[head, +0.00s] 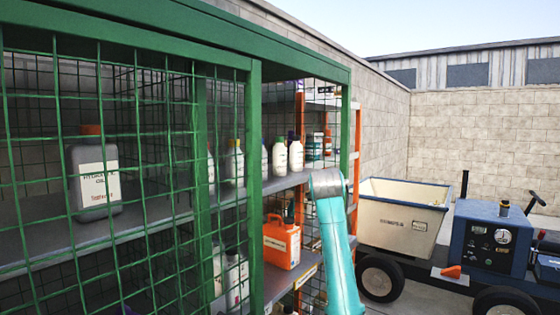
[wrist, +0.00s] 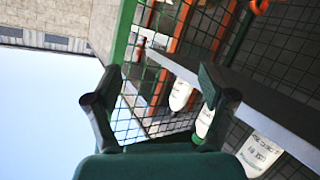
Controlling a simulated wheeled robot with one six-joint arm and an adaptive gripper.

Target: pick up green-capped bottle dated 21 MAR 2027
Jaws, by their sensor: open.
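My gripper does not show there.
A green mesh cage (head: 256,180) fronts the shelves. A large hydraulic oil bottle (head: 95,178) stands on the left shelf, and an orange can (head: 281,243) on the lower shelf. A cream cart (head: 400,215) and a blue machine (head: 492,243) stand at right.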

